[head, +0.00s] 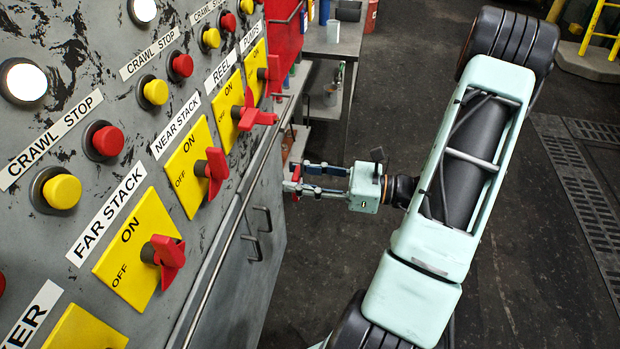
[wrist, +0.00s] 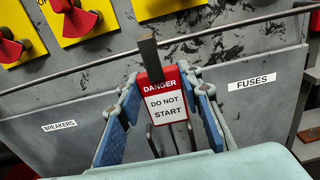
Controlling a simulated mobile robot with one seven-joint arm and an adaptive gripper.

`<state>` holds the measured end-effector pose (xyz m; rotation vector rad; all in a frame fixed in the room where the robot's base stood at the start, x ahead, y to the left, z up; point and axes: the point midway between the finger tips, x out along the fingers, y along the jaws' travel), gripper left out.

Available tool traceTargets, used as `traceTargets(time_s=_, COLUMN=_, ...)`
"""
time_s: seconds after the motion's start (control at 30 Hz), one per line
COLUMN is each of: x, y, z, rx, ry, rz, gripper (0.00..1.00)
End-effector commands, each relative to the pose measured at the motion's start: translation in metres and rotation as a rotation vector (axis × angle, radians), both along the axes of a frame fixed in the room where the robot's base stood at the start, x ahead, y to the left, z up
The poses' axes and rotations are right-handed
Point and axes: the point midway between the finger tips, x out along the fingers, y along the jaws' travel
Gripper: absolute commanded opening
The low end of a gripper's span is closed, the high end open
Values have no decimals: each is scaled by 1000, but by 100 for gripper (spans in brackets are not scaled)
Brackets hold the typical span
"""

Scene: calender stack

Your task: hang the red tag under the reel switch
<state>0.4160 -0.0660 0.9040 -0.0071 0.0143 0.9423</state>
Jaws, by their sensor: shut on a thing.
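The red tag (wrist: 168,108) reads DANGER DO NOT START on a white patch. It is held upright between the blue-padded fingers of my gripper (head: 296,180), which is shut on it. In the head view only a small red part of the tag (head: 296,184) shows at the fingertips. The reel switch (head: 251,112) has a red handle on a yellow plate, below the REEL label (head: 221,72). My gripper is apart from it, lower and to the right, out in front of the panel. A dark upright bar (wrist: 149,55) overlaps the tag's top edge.
Neighbouring switches are near stack (head: 213,172), far stack (head: 166,255) and pumps (head: 272,72). A metal rail (head: 236,225) runs along the panel's lower edge. Cabinet doors marked BREAKERS and FUSES (wrist: 255,82) lie below. A workbench (head: 335,48) stands behind.

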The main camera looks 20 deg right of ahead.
Motion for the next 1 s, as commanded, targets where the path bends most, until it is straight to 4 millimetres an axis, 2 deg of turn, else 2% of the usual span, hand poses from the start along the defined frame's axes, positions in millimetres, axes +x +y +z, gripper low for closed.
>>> traceTargets(time_s=1.0, x=46, y=63, z=-3, rx=-1, ry=1, rz=0, gripper=10)
